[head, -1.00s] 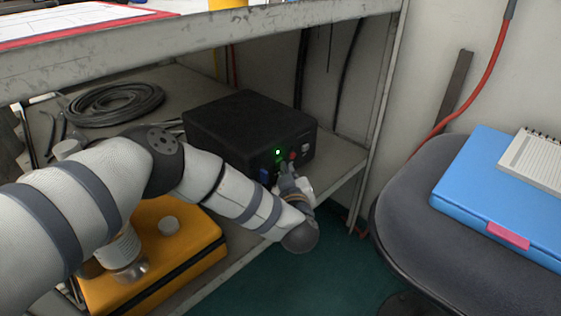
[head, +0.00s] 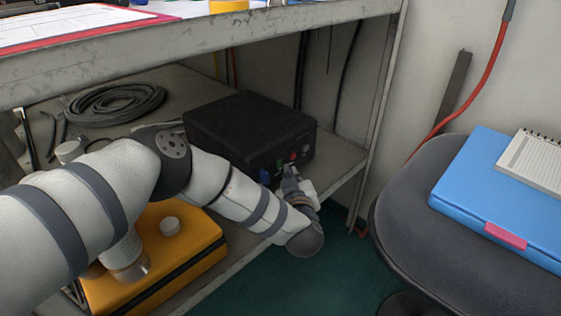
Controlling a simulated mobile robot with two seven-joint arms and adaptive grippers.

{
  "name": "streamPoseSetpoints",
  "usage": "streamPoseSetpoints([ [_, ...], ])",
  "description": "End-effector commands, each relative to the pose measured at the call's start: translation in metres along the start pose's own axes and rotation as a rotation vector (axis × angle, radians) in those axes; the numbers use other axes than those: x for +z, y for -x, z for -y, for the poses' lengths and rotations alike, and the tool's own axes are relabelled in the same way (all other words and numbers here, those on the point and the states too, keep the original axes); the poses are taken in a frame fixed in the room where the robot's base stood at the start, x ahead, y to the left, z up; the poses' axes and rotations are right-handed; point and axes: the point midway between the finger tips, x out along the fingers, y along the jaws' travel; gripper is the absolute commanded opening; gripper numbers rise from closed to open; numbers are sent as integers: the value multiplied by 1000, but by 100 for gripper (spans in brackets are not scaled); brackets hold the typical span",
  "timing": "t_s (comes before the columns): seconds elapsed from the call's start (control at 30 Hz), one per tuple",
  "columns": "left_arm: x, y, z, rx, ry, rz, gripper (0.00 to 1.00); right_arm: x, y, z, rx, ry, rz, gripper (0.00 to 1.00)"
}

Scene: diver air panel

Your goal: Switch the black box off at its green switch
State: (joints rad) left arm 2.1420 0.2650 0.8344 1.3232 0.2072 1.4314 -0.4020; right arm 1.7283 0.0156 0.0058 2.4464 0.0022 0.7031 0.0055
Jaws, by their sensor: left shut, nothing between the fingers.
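The black box (head: 240,122) sits on the lower shelf, with its front panel facing right and toward me. The green switch (head: 279,163) is on that panel, and no lit green light shows above it now. A red part (head: 293,157) is beside the switch, and a blue part (head: 265,177) is lower left. My left gripper (head: 287,169) is shut and empty, its tips right at the panel by the green switch. I cannot tell whether they touch it. My right gripper is not in view.
A coiled grey cable (head: 115,103) lies left of the box. A yellow case (head: 190,250) stands low in front, under my left arm. A padded dark seat (head: 420,215) with a blue case (head: 500,190) is at right. The shelf above (head: 230,35) limits headroom.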

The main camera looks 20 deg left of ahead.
Motion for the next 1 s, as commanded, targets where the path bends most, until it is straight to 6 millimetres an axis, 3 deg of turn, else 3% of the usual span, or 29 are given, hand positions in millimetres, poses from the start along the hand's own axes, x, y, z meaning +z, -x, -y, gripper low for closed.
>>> streamPoseSetpoints([
  [0.27,2,1,-1,0,-1,1,0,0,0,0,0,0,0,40],
  [0.7,23,31,-23,1,-1,0,0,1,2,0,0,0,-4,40],
  [1.0,26,35,-25,0,-1,0,0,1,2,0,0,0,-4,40],
])
